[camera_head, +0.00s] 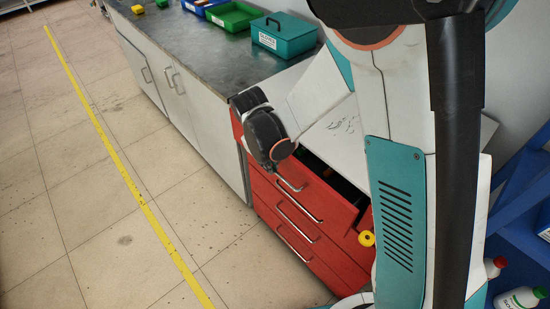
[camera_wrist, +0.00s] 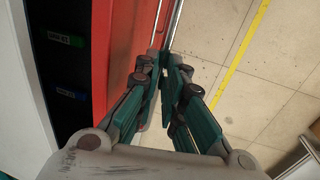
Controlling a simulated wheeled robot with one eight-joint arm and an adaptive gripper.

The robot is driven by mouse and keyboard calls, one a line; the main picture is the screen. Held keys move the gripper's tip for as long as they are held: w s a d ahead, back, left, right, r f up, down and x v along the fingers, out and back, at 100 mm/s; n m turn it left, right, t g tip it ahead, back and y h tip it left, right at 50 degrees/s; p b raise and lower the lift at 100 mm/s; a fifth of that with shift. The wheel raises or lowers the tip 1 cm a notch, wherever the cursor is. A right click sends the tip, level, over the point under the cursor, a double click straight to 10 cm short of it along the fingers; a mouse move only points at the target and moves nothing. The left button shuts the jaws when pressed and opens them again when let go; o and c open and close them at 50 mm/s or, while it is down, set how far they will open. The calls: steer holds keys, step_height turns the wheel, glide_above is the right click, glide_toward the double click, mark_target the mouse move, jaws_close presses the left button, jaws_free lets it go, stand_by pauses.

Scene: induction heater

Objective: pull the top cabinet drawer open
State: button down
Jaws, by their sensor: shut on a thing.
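The red cabinet (camera_head: 330,255) stands at the end of the bench, with several drawers and metal bar handles. Its top drawer (camera_head: 328,192) is pulled partly out, and a dark inside shows behind its front. In the wrist view the red drawer front (camera_wrist: 121,50) runs down the left of centre, with the dark inside beside it. My gripper (camera_wrist: 167,62) is shut on the metal drawer handle (camera_wrist: 173,28), near one end of the bar. In the head view my arm and wrist hide the fingers and part of the drawer.
A grey-topped bench (camera_head: 185,45) holds a teal box (camera_head: 283,38), a green bin (camera_head: 233,17) and a blue bin (camera_head: 200,5). A yellow round object (camera_head: 366,239) is beside the drawers. Blue shelving (camera_head: 520,215) with bottles stands right. Open tiled floor (camera_head: 120,200) lies left of the cabinet.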

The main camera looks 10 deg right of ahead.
steer(key=s+a+b, duration=0.1)
steer(key=s+a, duration=0.6)
steer(key=a, duration=0.4)
steer(key=s+a, duration=0.7)
steer(key=a, duration=0.3)
steer(key=shift+s+a+b, duration=0.35)
steer(key=shift+s+a, duration=0.05)
steer(key=c, duration=1.7)
jaws_free()
steer(key=shift+w+d, duration=0.1)
steer(key=w+d+p, duration=0.1)
steer(key=w+d, duration=0.7)
steer(key=d, duration=0.4)
steer(key=w+d+p, duration=0.1)
steer(key=w+d, duration=0.7)
steer(key=d, duration=0.4)
steer(key=shift+m+t, duration=0.4)
steer(key=shift+m, duration=0.1)
steer(key=shift+w+d+r+p+v, duration=0.1)
steer(key=shift+w+d+p+v, duration=0.45)
steer(key=shift+v, duration=1.9)
steer(key=shift+w+a+r+p+v, duration=0.2)
steer(key=shift+p+v, duration=0.65)
steer(key=shift+v, duration=1.6)
steer(key=shift+w+d+p+v, duration=0.4)
steer(key=shift+p+v, duration=0.3)
steer(key=shift+v, duration=1.75)
